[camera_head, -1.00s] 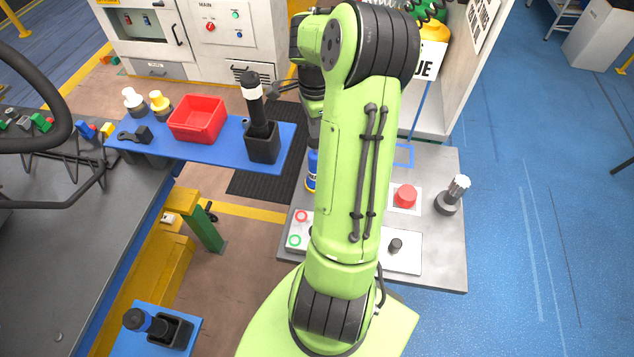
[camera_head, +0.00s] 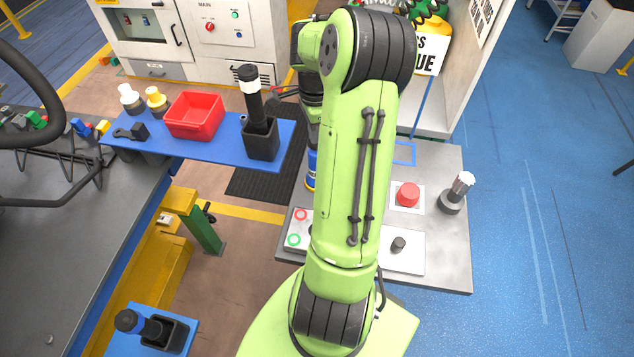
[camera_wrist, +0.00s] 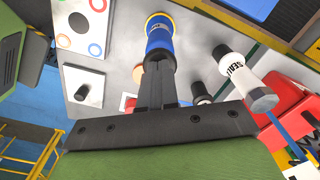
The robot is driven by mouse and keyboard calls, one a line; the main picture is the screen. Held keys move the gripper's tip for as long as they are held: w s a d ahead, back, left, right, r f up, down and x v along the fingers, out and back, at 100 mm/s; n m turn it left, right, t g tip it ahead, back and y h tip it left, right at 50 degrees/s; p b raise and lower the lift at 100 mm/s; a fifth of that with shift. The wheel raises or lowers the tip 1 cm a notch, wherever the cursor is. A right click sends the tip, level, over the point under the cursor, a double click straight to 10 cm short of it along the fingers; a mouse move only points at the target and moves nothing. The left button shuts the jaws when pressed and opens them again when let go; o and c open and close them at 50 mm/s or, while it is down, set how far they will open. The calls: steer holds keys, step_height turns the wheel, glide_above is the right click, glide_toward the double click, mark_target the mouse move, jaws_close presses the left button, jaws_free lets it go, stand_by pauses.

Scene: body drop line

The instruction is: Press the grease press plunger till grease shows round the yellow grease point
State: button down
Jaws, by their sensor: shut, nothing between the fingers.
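The grease press shows as a blue cylinder in the wrist view (camera_wrist: 160,38), with a yellow ring, the grease point (camera_wrist: 159,18), at its far end. In the head view the blue press (camera_head: 312,163) stands at the left edge of the grey table, partly hidden by my arm. My gripper (camera_wrist: 157,68) is shut and empty. Its fingertips overlap the near end of the press, where the plunger is; whether they touch it I cannot tell. Any grease round the yellow ring is too small to make out. The head view hides my fingers behind my arm.
A white cylinder marked SEAL (camera_wrist: 245,82) stands close to the right of the press in the wrist view. A blue shelf (camera_head: 205,150) lies left.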

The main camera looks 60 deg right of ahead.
steer(key=shift+f+b, duration=0.4)
steer(key=shift+f, duration=0.2)
steer(key=shift+r, duration=0.1)
steer(key=shift+r+p, duration=1.85)
steer(key=shift+r, duration=0.4)
step_height(320, 180, up, 6)
steer(key=p, duration=0.4)
